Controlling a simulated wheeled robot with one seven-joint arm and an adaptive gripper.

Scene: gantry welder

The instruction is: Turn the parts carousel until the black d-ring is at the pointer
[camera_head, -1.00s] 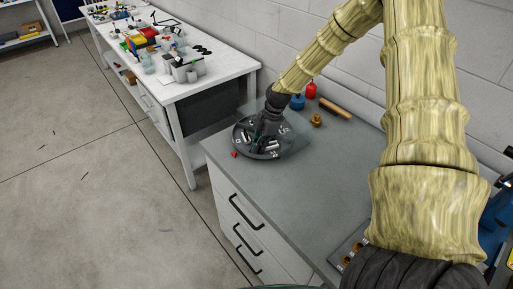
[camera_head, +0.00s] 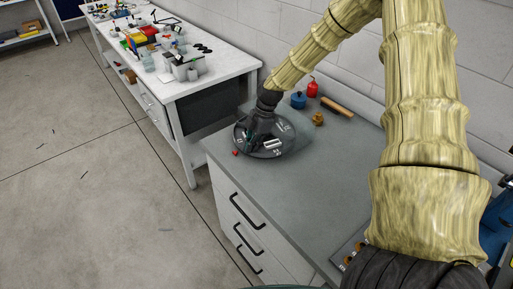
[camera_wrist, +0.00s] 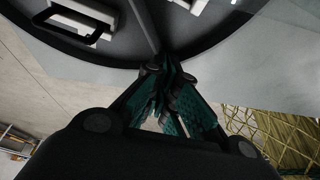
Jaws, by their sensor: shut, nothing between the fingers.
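The parts carousel (camera_head: 285,149) is a round dark tray with dividers and small parts, on the grey counter. In the wrist view its rim and a divider (camera_wrist: 143,25) fill the top. A black D-shaped ring (camera_wrist: 72,28) lies on a pale pad in a compartment left of that divider. A small red piece (camera_head: 235,153), perhaps the pointer, sits at the tray's left front edge. My gripper (camera_head: 250,143) is at the left part of the tray. In the wrist view my gripper (camera_wrist: 168,80) is shut and empty, its tips at the divider's outer end; contact is unclear.
Behind the tray stand a blue pot (camera_head: 298,101), a red bottle (camera_head: 312,88) and a brass piece (camera_head: 317,119). A wooden cylinder (camera_head: 337,107) lies near the wall. A cluttered white bench (camera_head: 215,78) stands left.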

